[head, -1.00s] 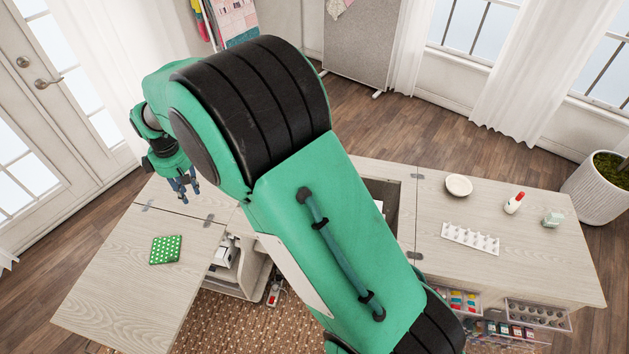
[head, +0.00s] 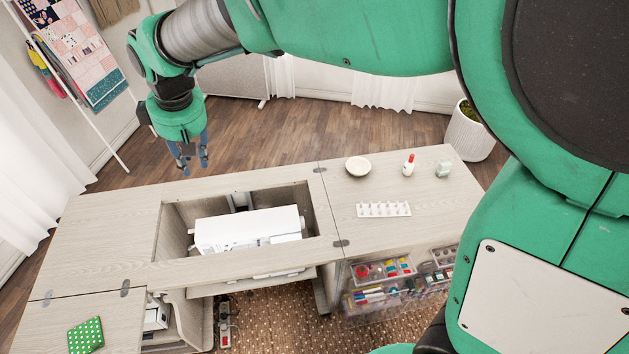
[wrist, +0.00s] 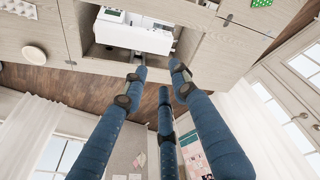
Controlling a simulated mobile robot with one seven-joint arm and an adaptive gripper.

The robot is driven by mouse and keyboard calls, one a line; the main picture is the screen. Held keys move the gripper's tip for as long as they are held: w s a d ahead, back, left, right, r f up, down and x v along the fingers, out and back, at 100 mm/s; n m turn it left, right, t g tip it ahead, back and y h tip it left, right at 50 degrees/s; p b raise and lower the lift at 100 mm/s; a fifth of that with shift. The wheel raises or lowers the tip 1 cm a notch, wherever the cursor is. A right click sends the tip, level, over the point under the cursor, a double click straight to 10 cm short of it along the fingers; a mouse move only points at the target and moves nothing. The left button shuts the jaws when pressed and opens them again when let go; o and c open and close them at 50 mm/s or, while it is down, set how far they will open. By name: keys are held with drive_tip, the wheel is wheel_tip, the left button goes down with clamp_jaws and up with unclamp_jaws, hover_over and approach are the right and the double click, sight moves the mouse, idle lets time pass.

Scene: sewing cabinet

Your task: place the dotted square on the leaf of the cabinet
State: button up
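The dotted square (head: 86,335), green with white dots, lies flat on the front-left leaf (head: 40,325) of the pale wood cabinet. It also shows at the top edge of the wrist view (wrist: 262,3). My gripper (head: 187,166) is in the air beyond the cabinet's back edge, pointing down, well away from the square. Its blue fingers are spread, with nothing between them, as the wrist view (wrist: 163,82) also shows. Another leaf of the cabinet (head: 335,215) extends to the right.
A white sewing machine (head: 248,229) sits in the cabinet's central opening. The right leaf holds a round dish (head: 358,166), a red-and-white bottle (head: 409,165), a small pale green jar (head: 443,169) and a white spool rack (head: 383,209). The left top (head: 100,235) is bare.

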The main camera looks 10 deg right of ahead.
drive_tip(key=s+d+r+m+t, duration=0.1)
drive_tip(key=s+d+r+m, duration=0.3)
drive_tip(key=d, duration=0.6)
drive_tip(key=s+d+r+m+t, duration=0.1)
drive_tip(key=s+d, duration=0.5)
drive_tip(key=d, duration=0.4)
drive_tip(key=s+d+r+m+t, duration=0.1)
drive_tip(key=s+d+r+m, duration=0.3)
drive_tip(key=d, duration=0.6)
drive_tip(key=s+d+f+m+h, duration=0.1)
drive_tip(key=s+d+f+m, duration=0.1)
drive_tip(key=s+d+f, duration=0.2)
drive_tip(key=s+d, duration=0.3)
drive_tip(key=s, duration=0.3)
drive_tip(key=shift+d+f+h, duration=0.3)
drive_tip(key=shift+f, duration=0.1)
drive_tip(key=shift+s, duration=0.1)
wheel_tip(320, 180, down, 3)
drive_tip(key=b, duration=0.3)
drive_tip(key=shift+f, duration=0.2)
